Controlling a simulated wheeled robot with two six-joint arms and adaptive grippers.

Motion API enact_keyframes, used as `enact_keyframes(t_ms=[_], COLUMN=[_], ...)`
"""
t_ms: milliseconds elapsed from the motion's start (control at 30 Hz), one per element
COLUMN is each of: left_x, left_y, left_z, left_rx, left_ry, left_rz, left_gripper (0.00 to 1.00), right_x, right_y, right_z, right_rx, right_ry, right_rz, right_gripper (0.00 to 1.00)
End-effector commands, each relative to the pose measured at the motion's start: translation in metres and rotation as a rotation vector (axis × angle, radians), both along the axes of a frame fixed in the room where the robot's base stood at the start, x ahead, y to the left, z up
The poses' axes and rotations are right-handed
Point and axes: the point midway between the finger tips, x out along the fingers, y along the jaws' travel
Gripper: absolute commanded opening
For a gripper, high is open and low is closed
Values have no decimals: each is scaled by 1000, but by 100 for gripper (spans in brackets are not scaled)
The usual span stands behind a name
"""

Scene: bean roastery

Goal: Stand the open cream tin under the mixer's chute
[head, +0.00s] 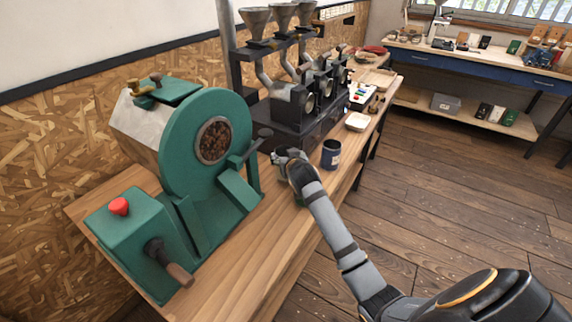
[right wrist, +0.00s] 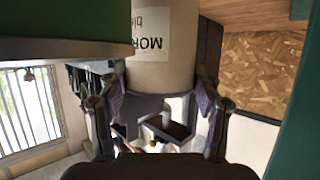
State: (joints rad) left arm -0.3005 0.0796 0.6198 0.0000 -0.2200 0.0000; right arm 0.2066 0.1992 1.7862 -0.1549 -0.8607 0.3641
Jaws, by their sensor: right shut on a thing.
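My right gripper (head: 290,158) is over the near bench, between the green drum machine and a dark blue tin. In the right wrist view its fingers (right wrist: 160,105) are shut on a cream tin (right wrist: 165,75) with a pale label reading "MOR". The gripper hides the tin in the head view, and its open top cannot be made out. A row of funnels (head: 257,20) with bent metal chutes (head: 267,73) and dark machines stands behind the gripper. I cannot tell which chute is the mixer's. My left gripper is not in view.
The green drum machine (head: 180,150) stands close left of the gripper. The dark blue tin (head: 331,154) stands just right of it. Bare wood (head: 262,235) lies towards the bench's front edge.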

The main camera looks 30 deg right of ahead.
Motion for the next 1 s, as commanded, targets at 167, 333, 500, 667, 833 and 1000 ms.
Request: enact_keyframes(t_ms=[167,333,500,667,833,1000], left_x=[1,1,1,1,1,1], left_y=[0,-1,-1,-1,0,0], left_z=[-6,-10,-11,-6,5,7], left_rx=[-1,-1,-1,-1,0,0], left_ry=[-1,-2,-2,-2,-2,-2], left_rz=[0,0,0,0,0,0], left_gripper=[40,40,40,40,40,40], right_x=[-19,-38,-58,-72,-82,-86], right_y=[-36,-70,-105,-131,-150,-157], right_z=[-2,-2,-2,0,1,0], right_rx=[-11,-13,-14,-11,-7,-2], right_ry=[2,3,6,6,4,1], right_rz=[-1,0,1,1,-1,1], right_gripper=[8,8,8,8,8,8])
